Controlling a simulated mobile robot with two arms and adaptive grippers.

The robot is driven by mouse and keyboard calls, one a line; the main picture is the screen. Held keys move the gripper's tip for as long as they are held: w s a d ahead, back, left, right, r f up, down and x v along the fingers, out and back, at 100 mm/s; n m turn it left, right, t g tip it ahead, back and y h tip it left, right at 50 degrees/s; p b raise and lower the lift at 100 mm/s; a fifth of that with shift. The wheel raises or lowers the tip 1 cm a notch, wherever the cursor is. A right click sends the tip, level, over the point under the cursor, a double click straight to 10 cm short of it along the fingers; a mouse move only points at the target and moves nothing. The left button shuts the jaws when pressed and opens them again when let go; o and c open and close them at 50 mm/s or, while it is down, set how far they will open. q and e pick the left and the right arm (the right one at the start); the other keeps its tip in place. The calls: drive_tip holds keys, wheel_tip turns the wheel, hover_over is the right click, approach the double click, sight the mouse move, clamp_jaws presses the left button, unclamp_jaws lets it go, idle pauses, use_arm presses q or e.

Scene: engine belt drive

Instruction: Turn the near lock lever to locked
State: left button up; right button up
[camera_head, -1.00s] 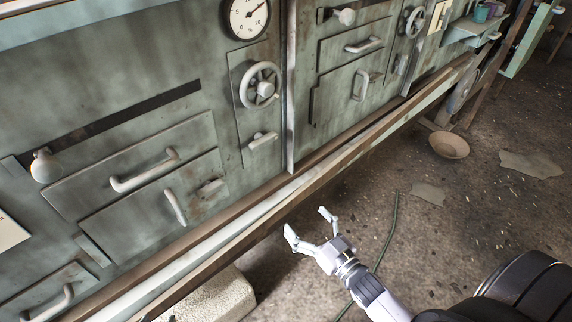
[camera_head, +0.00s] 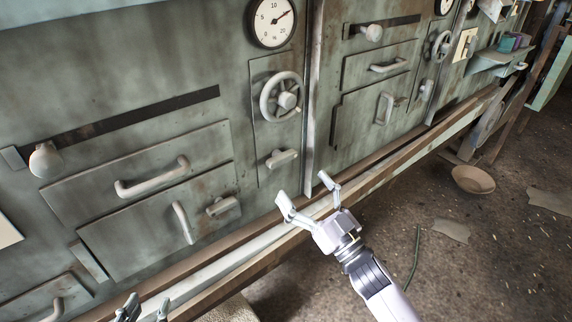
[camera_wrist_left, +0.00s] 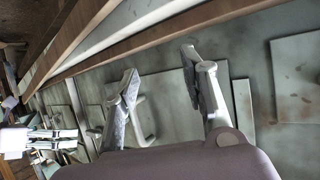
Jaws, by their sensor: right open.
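A short grey lever (camera_head: 222,205) lies roughly level on the lower left door, beside an upright handle (camera_head: 183,222). A similar lever (camera_head: 282,158) sits below the near handwheel. I cannot tell for sure which is the near lock lever. My right gripper (camera_head: 306,195) is open and empty, in front of the ledge, below and right of both levers. My left gripper (camera_head: 144,309) shows only at the bottom edge; in the left wrist view (camera_wrist_left: 163,70) its fingers are apart with nothing between them, facing the panel.
A wooden and white ledge (camera_head: 262,252) runs along the panel's foot. A bowl (camera_head: 473,179) lies on the floor at right.

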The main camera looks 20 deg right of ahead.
sight(285, 162)
use_arm(q)
drive_tip(key=r, duration=0.1)
drive_tip(key=w+t, duration=0.1)
drive_tip(key=r, duration=0.1)
drive_tip(key=shift+w+d+r+t, duration=0.25)
drive_tip(key=shift+d+r+t, duration=0.05)
drive_tip(key=shift+d+r, duration=0.1)
use_arm(e)
drive_tip(key=x, duration=0.7)
drive_tip(key=shift+w+a, duration=0.1)
drive_tip(key=shift+w, duration=0.05)
drive_tip(key=shift+c, duration=0.4)
use_arm(q)
drive_tip(key=shift+f, duration=0.1)
use_arm(e)
drive_tip(key=c, duration=1.1)
